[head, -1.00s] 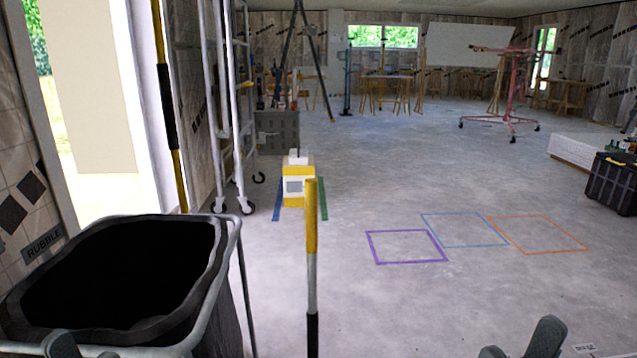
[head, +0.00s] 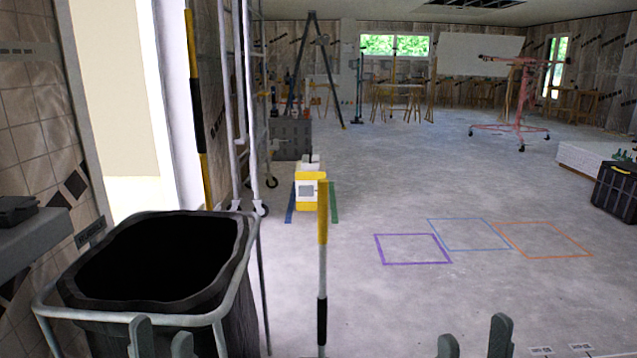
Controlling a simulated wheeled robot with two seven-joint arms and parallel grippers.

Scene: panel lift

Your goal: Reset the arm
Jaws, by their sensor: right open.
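My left gripper (head: 161,338) shows at the bottom edge, in front of the rubble bin. Its two grey fingertips stand apart with nothing seen between them. My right gripper (head: 474,338) shows at the bottom edge right of centre, over bare floor. Its fingertips are apart and empty. The rest of both grippers and most of both arms are below the picture.
A black-lined bin (head: 240,300) in a metal frame stands close on the left. A yellow, white and black post (head: 322,265) stands near the middle. A yellow-and-white box (head: 308,191) sits beyond. Floor with purple (head: 413,235), blue and orange outlines is clear.

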